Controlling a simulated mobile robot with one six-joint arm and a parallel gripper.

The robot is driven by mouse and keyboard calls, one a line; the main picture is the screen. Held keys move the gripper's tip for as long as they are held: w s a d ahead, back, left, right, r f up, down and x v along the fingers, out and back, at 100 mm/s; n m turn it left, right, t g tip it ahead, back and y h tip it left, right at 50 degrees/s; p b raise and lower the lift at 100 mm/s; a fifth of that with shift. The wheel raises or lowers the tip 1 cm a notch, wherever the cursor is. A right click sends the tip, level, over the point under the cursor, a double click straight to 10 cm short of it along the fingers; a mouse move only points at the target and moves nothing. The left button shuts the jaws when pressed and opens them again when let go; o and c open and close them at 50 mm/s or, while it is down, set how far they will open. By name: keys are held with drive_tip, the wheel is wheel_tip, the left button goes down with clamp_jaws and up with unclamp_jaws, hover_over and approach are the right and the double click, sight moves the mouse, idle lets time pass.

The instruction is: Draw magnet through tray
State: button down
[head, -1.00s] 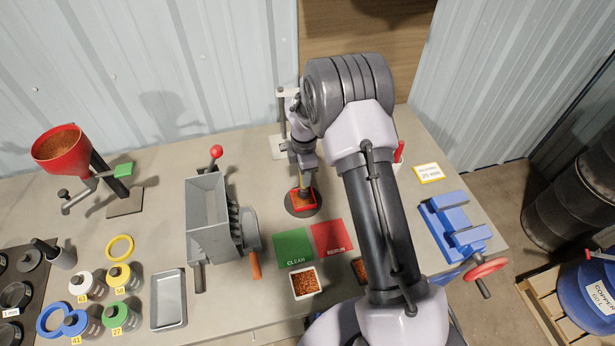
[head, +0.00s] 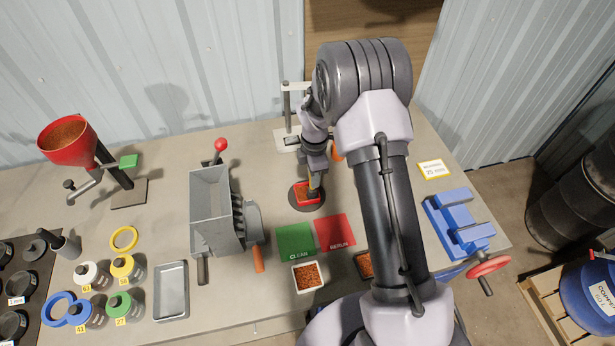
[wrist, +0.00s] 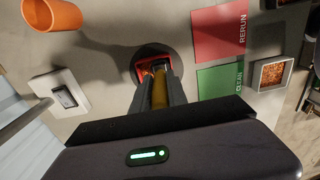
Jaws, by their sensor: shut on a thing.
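In the wrist view my gripper (wrist: 159,85) is shut on a yellowish cylindrical piece (wrist: 159,92), seemingly the magnet's handle.
Green CLEAN (head: 293,240) and red RERUN (head: 335,232) mats lie in front of the pad, with a white dish of granules (head: 308,290) nearby. A grey machine (head: 212,208) stands left. Behind are a white stand (head: 286,142) and an orange cup (wrist: 52,14). A blue vice (head: 455,225) is right.

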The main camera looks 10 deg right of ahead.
drive_tip(key=shift+s, duration=0.1)
wheel_tip(320, 180, up, 6)
drive_tip(key=w+a+p, duration=0.1)
drive_tip(key=p, duration=0.3)
drive_tip(key=shift+w+a, duration=0.2)
drive_tip(key=shift+a, duration=0.05)
idle(1.6)
wheel_tip(320, 180, up, 3)
drive_tip(key=shift+p, duration=1.1)
